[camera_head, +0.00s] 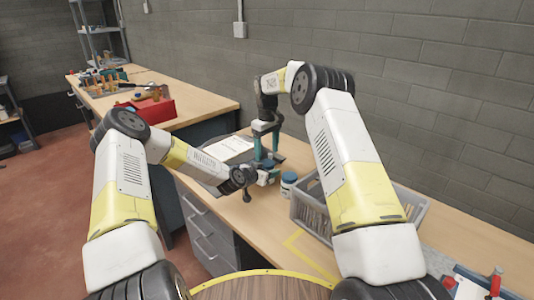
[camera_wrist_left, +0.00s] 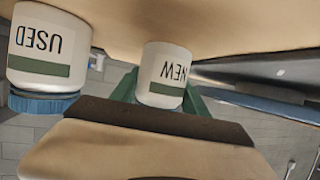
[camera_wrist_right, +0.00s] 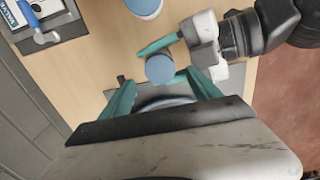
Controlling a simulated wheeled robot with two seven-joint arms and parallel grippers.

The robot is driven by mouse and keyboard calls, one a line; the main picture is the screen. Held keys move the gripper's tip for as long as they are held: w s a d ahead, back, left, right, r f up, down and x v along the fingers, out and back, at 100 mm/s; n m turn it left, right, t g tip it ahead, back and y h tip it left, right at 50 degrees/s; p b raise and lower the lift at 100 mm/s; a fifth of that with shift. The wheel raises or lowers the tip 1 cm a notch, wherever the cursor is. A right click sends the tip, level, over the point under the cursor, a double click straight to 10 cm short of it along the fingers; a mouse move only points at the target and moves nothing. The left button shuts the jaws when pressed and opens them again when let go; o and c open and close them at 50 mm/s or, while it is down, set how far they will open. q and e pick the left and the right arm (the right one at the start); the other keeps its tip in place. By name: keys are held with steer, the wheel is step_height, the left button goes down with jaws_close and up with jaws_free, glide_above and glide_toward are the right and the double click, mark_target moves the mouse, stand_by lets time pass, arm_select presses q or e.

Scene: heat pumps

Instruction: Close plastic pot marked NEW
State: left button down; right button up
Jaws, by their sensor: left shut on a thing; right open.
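The pot marked NEW (camera_wrist_left: 168,72) is white with a green band; the left wrist view shows it upside down between the green fingers of my left gripper. My left gripper (camera_head: 268,177) is shut on this pot, low at the table. In the right wrist view a round blue lid (camera_wrist_right: 160,68) shows on top of the pot. My right gripper (camera_wrist_right: 160,80) is open, pointing down from above, with its teal fingers on either side of the lid. In the head view my right gripper (camera_head: 266,148) hides part of the pot. Whether the lid is fully seated cannot be told.
The pot marked USED (camera_wrist_left: 42,48), with a blue lid, stands close beside; it also shows in the head view (camera_head: 288,184). A grey crate (camera_head: 421,212) is to the right. A white sheet (camera_head: 228,147) lies on the left. The wall is behind.

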steer(key=o, duration=0.6)
steer(key=shift+c, duration=0.2)
steer(key=shift+f, duration=0.1)
steer(key=shift+s+a, duration=0.1)
step_height(320, 180, up, 12)
steer(key=shift+d, duration=0.2)
arm_select(q)
steer(key=shift+c, duration=2.3)
jaws_free()
